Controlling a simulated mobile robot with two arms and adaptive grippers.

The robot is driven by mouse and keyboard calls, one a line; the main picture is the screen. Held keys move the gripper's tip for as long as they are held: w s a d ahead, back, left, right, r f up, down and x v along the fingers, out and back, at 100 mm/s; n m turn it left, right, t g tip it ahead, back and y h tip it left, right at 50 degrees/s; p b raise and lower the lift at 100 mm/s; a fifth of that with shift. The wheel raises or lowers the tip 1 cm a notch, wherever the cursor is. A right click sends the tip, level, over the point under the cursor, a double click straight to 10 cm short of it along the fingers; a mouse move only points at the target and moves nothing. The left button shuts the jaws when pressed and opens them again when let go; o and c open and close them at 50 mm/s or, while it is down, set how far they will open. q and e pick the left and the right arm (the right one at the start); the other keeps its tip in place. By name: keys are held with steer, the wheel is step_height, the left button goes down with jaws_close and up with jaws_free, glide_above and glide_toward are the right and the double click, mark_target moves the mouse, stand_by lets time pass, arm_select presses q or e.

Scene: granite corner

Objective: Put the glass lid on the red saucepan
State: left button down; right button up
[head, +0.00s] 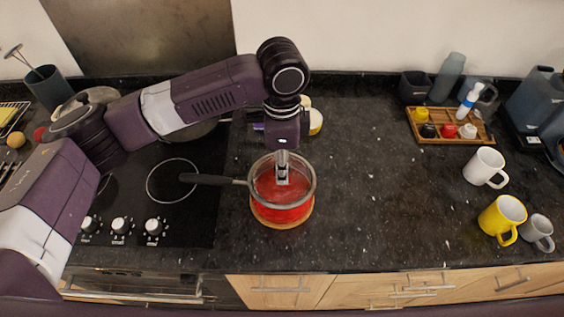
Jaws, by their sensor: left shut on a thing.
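The red saucepan (281,214) stands on a round wooden board on the granite counter, just right of the cooktop, with its dark handle pointing left. The glass lid (300,187) is over the pan's opening, and red shows through the glass. My left gripper (282,172) points down over the lid's middle and is shut on its knob, which the fingers mostly hide. From this angle I cannot tell whether the lid touches the pan's rim all round. My right gripper is not in view.
The black cooktop (172,182) with knobs lies to the left. White (485,167), yellow (502,216) and grey (538,232) mugs stand at the right. A wooden tray (452,138) with small items is behind them. The counter between pan and mugs is clear.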

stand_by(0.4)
arm_select(q)
steer(key=c, duration=1.5)
jaws_free()
steer(key=shift+o, duration=0.7)
steer(key=o, duration=0.4)
step_height(320, 180, up, 7)
steer(key=p, duration=0.8)
